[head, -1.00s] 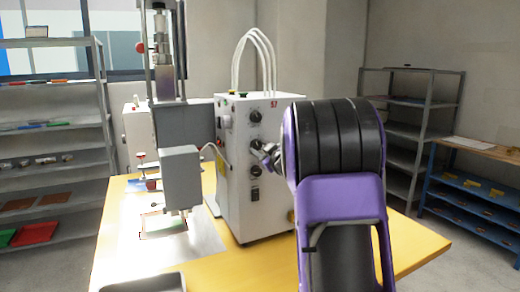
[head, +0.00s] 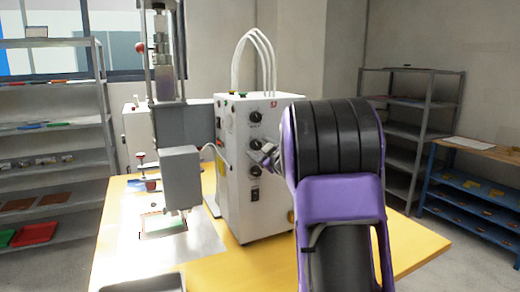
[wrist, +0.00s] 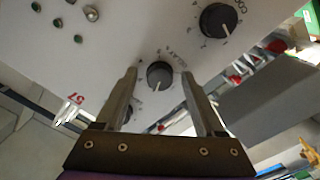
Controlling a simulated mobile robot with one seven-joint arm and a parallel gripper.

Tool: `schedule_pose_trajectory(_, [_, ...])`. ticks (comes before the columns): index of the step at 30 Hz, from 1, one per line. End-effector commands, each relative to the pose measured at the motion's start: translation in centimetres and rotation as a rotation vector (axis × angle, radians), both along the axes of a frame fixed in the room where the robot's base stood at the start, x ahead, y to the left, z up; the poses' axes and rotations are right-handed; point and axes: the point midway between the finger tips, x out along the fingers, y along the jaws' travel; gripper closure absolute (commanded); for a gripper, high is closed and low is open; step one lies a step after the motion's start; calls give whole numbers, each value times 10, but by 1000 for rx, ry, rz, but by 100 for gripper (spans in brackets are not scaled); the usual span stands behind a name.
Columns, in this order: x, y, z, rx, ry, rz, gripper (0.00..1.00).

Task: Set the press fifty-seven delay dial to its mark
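The white press box marked 57 (head: 232,200) stands on the yellow table, with a column of black dials on its front panel. In the wrist view a black dial (wrist: 160,75) with a white pointer line sits between my fingertips. Its printed label looks like DELAY, and its pointer aims down in that picture. My gripper (wrist: 160,71) is open, one finger on each side of this dial, with a gap showing on both sides. In the head view my gripper (head: 264,155) is at the panel, partly hidden by my arm. The dial's target mark is too small to make out.
The grey press head (head: 180,178) stands left of the box. A dark tray (head: 145,283) lies at the table's front.

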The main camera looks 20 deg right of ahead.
Motion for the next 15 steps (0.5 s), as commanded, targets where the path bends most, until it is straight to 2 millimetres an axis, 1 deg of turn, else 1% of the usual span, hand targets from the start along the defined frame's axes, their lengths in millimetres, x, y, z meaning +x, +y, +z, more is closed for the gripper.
schedule_pose_trajectory(6, [0,0,0,0,0,0,30])
schedule_pose_trajectory(9, [-4,0,0,1,0,0,30])
schedule_pose_trajectory(11, [-9,-1,0,1,0,-1,30])
schedule_pose_trajectory(14, [-24,-2,1,1,0,-2,30])
schedule_pose_trajectory(15, [-33,-2,1,1,0,-2,30])
